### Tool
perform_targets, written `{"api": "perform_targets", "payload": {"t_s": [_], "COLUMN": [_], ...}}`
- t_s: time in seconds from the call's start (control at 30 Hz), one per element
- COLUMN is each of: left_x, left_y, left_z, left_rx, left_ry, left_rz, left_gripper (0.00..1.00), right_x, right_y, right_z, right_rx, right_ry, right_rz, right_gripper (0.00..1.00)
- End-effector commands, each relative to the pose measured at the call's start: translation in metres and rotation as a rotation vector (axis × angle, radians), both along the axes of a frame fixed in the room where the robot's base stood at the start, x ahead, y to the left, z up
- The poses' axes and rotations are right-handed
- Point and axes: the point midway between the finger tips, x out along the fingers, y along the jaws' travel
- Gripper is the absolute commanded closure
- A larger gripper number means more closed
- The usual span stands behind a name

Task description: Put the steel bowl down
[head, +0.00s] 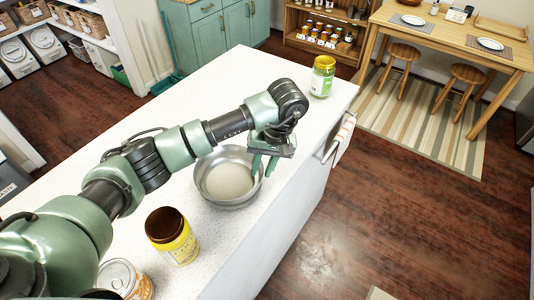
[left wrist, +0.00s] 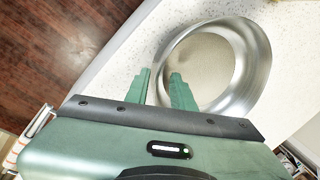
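The steel bowl (head: 228,182) is a shiny, round, empty bowl. It appears to rest upright on the white speckled counter (head: 215,100), near its right edge. In the left wrist view the bowl (left wrist: 250,70) fills the upper right. My left gripper (head: 264,166) is at the bowl's right rim in the head view. Its two green fingers (left wrist: 162,88) stand apart, one over the inside of the bowl and one outside, with the rim between them. A gap shows between the fingers, and neither seems to press on the rim. My right gripper is out of view.
A yellow-labelled jar (head: 181,247) and a can (head: 122,279) stand on the counter's near end. A gold-lidded jar (head: 322,76) stands at its far right corner. A striped towel (head: 344,136) hangs on the right side. The counter beyond the bowl is clear.

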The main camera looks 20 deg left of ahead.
Motion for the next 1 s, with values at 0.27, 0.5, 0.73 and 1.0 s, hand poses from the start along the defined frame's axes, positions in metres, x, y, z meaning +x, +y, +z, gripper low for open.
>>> {"api": "perform_targets", "payload": {"t_s": [0.27,0.5,0.73,1.0], "left_x": [0.006,0.007,0.007,0.007], "left_y": [-0.013,-0.021,-0.024,-0.024], "left_z": [0.058,0.093,0.103,0.103], "left_rx": [0.003,0.002,0.001,0.001], "left_ry": [-0.007,-0.003,0.001,0.001], "left_rz": [-0.002,0.000,0.000,0.000], "left_gripper": [0.76,0.76,0.76,0.76], "right_x": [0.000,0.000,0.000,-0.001], "right_y": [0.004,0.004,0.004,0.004], "right_z": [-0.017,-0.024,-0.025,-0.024], "right_rx": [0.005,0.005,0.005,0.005], "right_ry": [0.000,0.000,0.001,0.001], "right_rz": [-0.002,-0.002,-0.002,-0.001], "right_gripper": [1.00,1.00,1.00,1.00]}}
